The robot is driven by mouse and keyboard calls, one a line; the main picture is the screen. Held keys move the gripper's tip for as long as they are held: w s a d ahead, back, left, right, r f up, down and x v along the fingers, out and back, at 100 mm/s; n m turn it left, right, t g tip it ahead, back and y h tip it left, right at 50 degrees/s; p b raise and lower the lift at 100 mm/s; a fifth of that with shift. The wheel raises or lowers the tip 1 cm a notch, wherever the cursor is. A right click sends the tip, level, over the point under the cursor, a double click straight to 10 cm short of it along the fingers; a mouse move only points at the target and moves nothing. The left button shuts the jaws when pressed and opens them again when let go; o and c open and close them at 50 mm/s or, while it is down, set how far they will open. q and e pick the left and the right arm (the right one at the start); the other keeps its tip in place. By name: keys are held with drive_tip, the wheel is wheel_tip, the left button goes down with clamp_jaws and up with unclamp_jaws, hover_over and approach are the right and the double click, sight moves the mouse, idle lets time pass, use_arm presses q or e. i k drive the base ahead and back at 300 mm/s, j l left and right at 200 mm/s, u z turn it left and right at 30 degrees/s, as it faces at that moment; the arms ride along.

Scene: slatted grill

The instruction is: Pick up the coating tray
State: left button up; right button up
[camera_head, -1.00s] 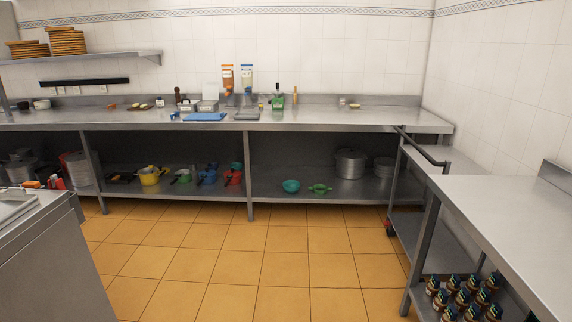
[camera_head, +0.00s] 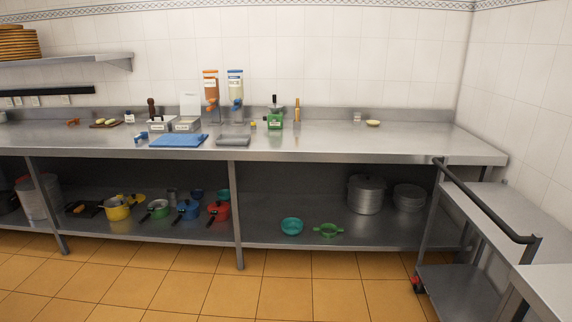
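A flat grey tray (camera_head: 233,140), which may be the coating tray, lies on the steel counter (camera_head: 350,140) near its front edge. A blue board (camera_head: 179,140) lies just to its left. Two small labelled containers (camera_head: 186,125) stand behind the board, one with a raised white lid. Neither of my grippers is in view.
Orange and blue-topped dispensers (camera_head: 211,90), a green container (camera_head: 275,119) and a small bowl (camera_head: 373,123) stand along the back. Colored pots (camera_head: 117,208) sit on the lower shelf. A steel cart (camera_head: 460,285) stands at right. Tiled floor (camera_head: 220,295) in front is clear.

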sight(223, 138)
drive_tip(key=i+u, duration=0.1)
drive_tip(key=i, duration=0.9)
drive_tip(key=i+l, duration=0.15)
drive_tip(key=i, duration=0.8)
drive_tip(key=j+u, duration=0.05)
